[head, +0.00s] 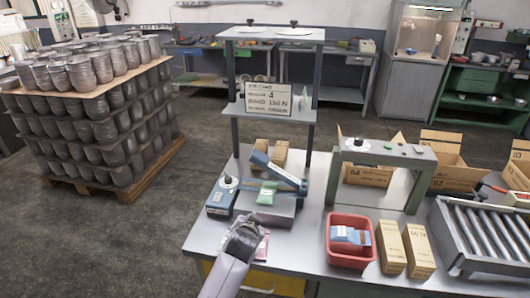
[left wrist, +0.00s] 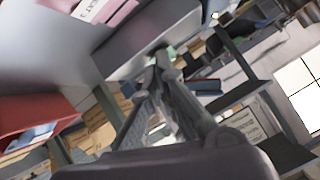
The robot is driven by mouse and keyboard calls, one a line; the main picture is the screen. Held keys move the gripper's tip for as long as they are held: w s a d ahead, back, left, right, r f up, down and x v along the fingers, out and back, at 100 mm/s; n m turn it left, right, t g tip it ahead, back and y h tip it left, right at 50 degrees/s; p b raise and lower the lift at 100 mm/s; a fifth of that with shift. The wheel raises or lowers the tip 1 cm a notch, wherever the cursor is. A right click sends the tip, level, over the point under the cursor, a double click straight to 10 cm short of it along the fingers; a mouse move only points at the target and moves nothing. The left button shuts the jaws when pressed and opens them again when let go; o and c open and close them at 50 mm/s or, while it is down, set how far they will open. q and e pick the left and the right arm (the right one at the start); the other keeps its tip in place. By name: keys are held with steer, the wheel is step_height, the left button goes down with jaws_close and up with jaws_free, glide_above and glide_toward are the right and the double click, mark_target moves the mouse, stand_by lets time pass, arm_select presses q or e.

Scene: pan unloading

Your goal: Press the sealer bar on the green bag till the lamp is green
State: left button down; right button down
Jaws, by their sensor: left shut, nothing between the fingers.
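The sealer stands on the near left of the table, with a grey base (head: 268,214) and a blue control box (head: 221,200) at its left. Its blue bar (head: 278,172) is tilted up over the base. The green bag (head: 267,192) lies on the base below the bar. My left gripper (head: 246,222) is shut and empty, in front of the base and apart from the bar. In the left wrist view its fingertips (left wrist: 162,56) point at the sealer's near side, with a bit of green just beyond them. The lamp's colour cannot be made out. My right gripper is out of view.
A red bin (head: 351,263) with blue packs, upright cartons (head: 391,247) and a roller conveyor (head: 484,238) stand to the right. A grey frame (head: 427,158) stands behind the bin. A shelf post (head: 235,138) rises behind the sealer. Table space left of the sealer is bare.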

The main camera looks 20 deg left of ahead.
arm_select(q)
steer(key=w+a+r+t+y, duration=0.1)
steer(key=w+r+t, duration=0.3)
steer(key=w+r, duration=1)
steer(key=shift+w+r+m+y, duration=0.3)
steer(key=shift+r+m, duration=0.1)
steer(key=shift+r, duration=0.1)
